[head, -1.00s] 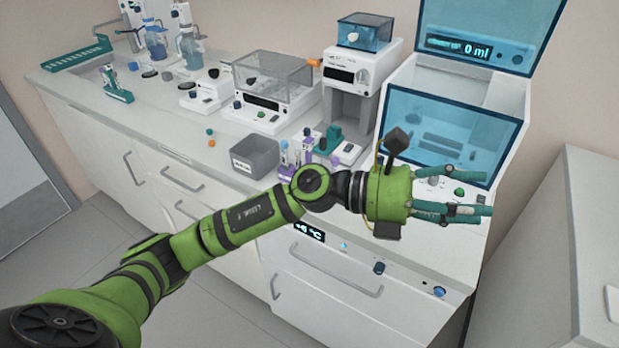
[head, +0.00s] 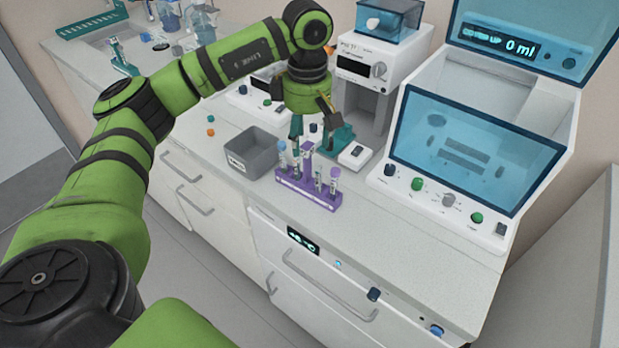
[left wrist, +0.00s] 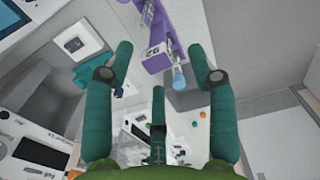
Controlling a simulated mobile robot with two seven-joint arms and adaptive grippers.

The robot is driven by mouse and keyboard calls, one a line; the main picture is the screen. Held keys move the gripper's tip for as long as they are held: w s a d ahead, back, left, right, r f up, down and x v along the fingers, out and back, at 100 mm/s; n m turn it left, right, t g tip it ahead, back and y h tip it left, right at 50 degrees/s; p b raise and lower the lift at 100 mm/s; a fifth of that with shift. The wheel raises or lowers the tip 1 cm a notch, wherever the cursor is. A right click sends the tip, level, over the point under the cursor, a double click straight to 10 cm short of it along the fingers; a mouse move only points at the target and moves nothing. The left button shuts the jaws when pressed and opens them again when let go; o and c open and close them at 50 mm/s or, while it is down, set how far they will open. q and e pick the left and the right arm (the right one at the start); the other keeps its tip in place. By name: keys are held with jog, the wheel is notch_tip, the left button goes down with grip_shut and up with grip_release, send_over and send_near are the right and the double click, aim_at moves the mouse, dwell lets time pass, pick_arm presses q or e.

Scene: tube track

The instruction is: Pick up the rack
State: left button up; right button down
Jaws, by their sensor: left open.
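The purple rack (head: 308,190) stands on the counter near its front edge and holds several capped tubes, one of them blue-capped. In the left wrist view the rack (left wrist: 158,25) shows at the top centre, beyond the fingertips and between their lines, with a blue-capped tube (left wrist: 178,78). My left gripper (head: 312,150) points down just behind the rack in the head view, beside its taller part. My right gripper is not in view.
A grey bin (head: 254,152) stands left of the rack. A teal stand (head: 340,138) and a white instrument (head: 375,75) are behind it. A machine with a blue window (head: 470,150) is to the right. The counter front right (head: 400,240) is clear.

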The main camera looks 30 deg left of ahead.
aim_at(307, 145)
pick_arm(q)
jog(key=shift+w+a+f+p, duration=0.15)
jog(key=shift+f+p, duration=0.25)
jog(key=shift+f, duration=0.25)
jog(key=shift+s+a+f+p, duration=0.1)
jog(key=shift+f+p, duration=0.3)
jog(key=shift+f, duration=0.2)
jog(key=shift+w+f, duration=0.2)
jog(key=shift+f, duration=0.6)
jog(key=shift+d+f, duration=0.1)
jog(key=shift+f, duration=0.35)
grip_shut()
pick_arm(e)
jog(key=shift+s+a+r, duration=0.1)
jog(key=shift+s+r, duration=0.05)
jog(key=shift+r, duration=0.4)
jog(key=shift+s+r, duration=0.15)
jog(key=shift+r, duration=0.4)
